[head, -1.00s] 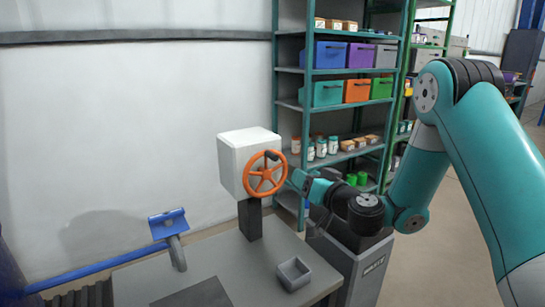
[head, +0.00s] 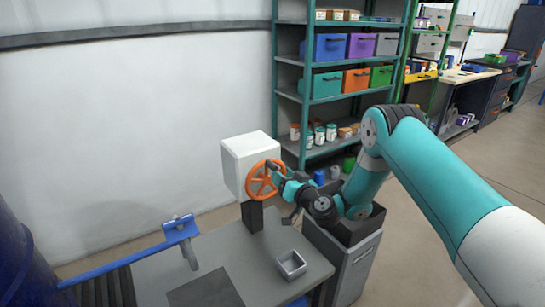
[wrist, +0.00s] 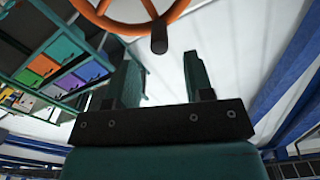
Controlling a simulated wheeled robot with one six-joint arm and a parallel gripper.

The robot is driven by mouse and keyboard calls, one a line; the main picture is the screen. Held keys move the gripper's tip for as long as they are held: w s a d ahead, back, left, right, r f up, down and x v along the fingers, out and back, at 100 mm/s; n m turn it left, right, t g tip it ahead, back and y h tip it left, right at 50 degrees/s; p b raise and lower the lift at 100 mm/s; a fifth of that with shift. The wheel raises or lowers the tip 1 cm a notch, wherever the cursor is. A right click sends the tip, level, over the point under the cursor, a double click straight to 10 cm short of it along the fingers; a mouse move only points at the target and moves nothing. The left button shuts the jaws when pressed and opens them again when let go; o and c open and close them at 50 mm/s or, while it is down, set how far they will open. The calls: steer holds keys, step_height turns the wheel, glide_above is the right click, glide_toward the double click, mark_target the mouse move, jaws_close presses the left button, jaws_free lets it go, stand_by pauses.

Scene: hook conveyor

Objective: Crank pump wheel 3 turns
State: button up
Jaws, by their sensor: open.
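The orange pump wheel (head: 251,187) is mounted on the front of a white box (head: 248,158), which stands on a dark post (head: 251,215). In the wrist view the lower part of the wheel's rim (wrist: 112,24) crosses the top. Its dark crank handle (wrist: 159,36) points toward the camera, just beyond and between my fingertips in the picture. My gripper (wrist: 160,62) is open, with a finger on each side and nothing between them. In the head view my gripper (head: 284,179) is at the wheel's right side and hides part of it. Contact with the handle cannot be told.
A grey table (head: 225,250) carries the post and a small open grey tray (head: 291,264). A blue bracket (head: 180,229) stands at left. A grey bin (head: 345,255) is beside the table. Shelves (head: 303,100) with coloured boxes stand behind. Floor is free at right.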

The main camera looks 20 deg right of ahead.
mark_target(272, 167)
steer(key=p+x, duration=0.2)
steer(key=x, duration=0.5)
steer(key=shift+w+f, duration=0.1)
steer(key=shift+c, duration=0.5)
jaws_close()
